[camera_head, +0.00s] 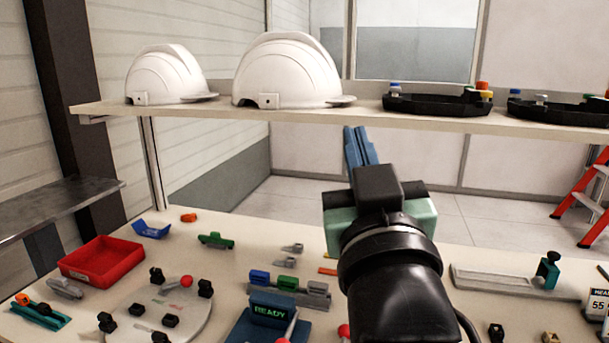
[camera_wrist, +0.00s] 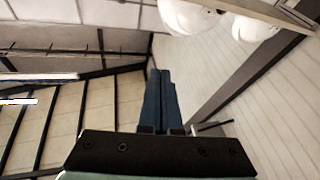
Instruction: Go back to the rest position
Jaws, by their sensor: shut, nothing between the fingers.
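My gripper (camera_head: 357,146) is in the middle right of the head view, raised above the workbench and just below the front edge of the shelf. Its two blue fingers point up and away from me and are shut together with nothing between them. In the wrist view my gripper (camera_wrist: 161,75) shows the same fingers side by side, against floor and wall. Two white helmet shells, a smaller one (camera_head: 168,76) and a larger one (camera_head: 286,72), stand on the shelf (camera_head: 215,112) to the left of my gripper. They also show at the top of the wrist view, partly cut off.
Black trays (camera_head: 437,104) with coloured knobs stand on the shelf at right. The workbench (camera_head: 230,272) below carries a red bin (camera_head: 102,262), a round plate (camera_head: 150,310), a "READY" display box (camera_head: 270,310) and small fixtures. A red stepladder (camera_head: 580,190) stands behind at right.

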